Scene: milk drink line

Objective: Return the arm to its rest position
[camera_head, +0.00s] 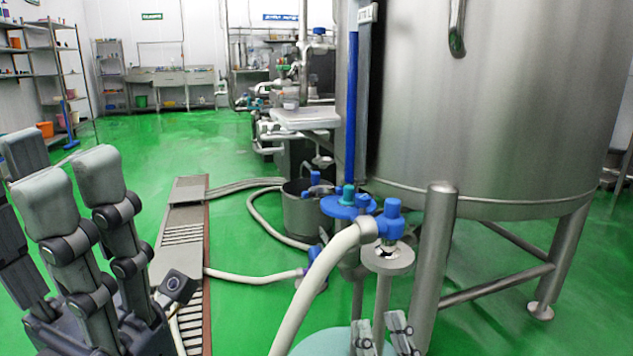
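My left gripper (68,180) stands large in the lower left, its grey-padded fingers pointing up. The fingers are spread with gaps between them, and I see nothing held. My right gripper (384,333) shows only as two small grey fingers at the bottom edge, right of the middle. Its fingertips are apart with nothing between them. The rest of that gripper and its arm are below the picture. It is in front of a pale teal round surface (325,343), mostly cut off by the edge.
A large steel tank (490,110) on legs (435,255) fills the right side. A pale hose (325,275) rises to a blue-handled valve (390,220) close by. A steel bucket (301,212) and a floor drain (182,240) lie beyond. Green floor (150,140) is clear at back left.

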